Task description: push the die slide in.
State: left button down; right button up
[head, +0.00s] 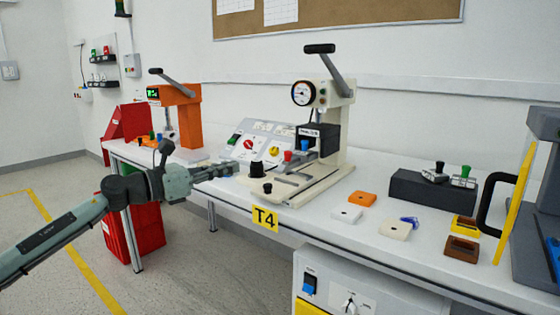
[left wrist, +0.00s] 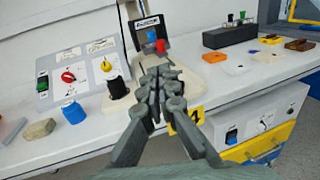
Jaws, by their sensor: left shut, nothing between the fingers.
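The cream press (head: 325,130) stands on the white bench, with a round gauge and a black-handled lever. Its flat base (head: 305,187) reaches toward the front edge. A small black knob (head: 268,188) stands at the front of this base, seemingly on the die slide, whose exact outline I cannot tell. My left gripper (head: 233,169) is shut and empty, to the left of that knob and apart from it in the head view. In the left wrist view the shut fingers (left wrist: 160,77) cover part of the press base. My right gripper is not in view.
A larger black knob (head: 257,168) stands close to my left fingertips. A sloped control panel (head: 262,142) is behind. Red (head: 288,156) and blue (head: 305,146) knobs are at the press. An orange press (head: 180,115) stands left; small plates and a dark block (head: 432,190) are right.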

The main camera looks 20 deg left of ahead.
aim_at(285, 155)
pick_arm(q)
jog(key=p+x, duration=0.3)
jog(key=x, duration=0.9)
jog(key=shift+w+d, duration=0.1)
jog(key=shift+w, duration=0.05)
jog(key=shift+w+d, duration=0.3)
jog(key=shift+w, duration=0.2)
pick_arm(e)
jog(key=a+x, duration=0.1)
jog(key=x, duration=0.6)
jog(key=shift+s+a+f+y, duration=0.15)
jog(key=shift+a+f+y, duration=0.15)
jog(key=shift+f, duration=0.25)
